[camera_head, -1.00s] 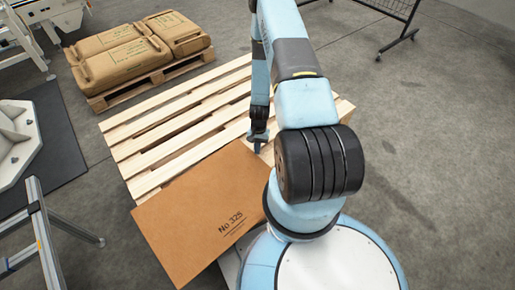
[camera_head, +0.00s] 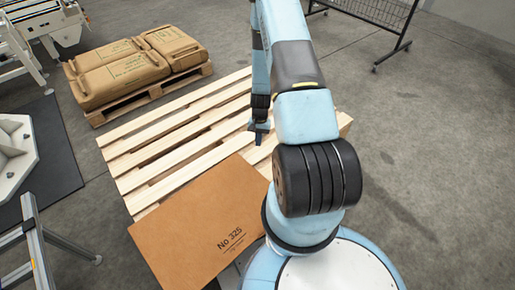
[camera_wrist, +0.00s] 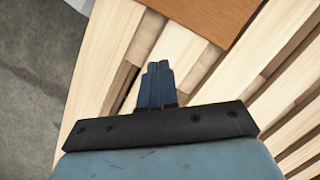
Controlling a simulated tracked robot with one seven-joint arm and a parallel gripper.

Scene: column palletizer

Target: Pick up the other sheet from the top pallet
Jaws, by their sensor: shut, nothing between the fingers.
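A brown sheet (camera_head: 200,222) printed "No 325" lies flat over the near end of the wooden pallet (camera_head: 180,132) in the head view. Its edge (camera_wrist: 212,14) also shows at the top of the wrist view. My gripper (camera_head: 258,138) is above the pallet slats, just beyond the sheet's far right corner, and apart from the sheet. In the wrist view my gripper (camera_wrist: 158,70) has its fingers together with nothing between them, pointing toward the sheet's edge. My arm hides part of the pallet's right side. Only one sheet can be made out.
A smaller pallet (camera_head: 150,88) with several brown sacks (camera_head: 125,72) stands at the back left. A wire rack (camera_head: 370,18) stands at the back right. A metal frame (camera_head: 38,250) and a white block (camera_head: 14,155) on a dark mat (camera_head: 58,150) are at left. Floor at right is clear.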

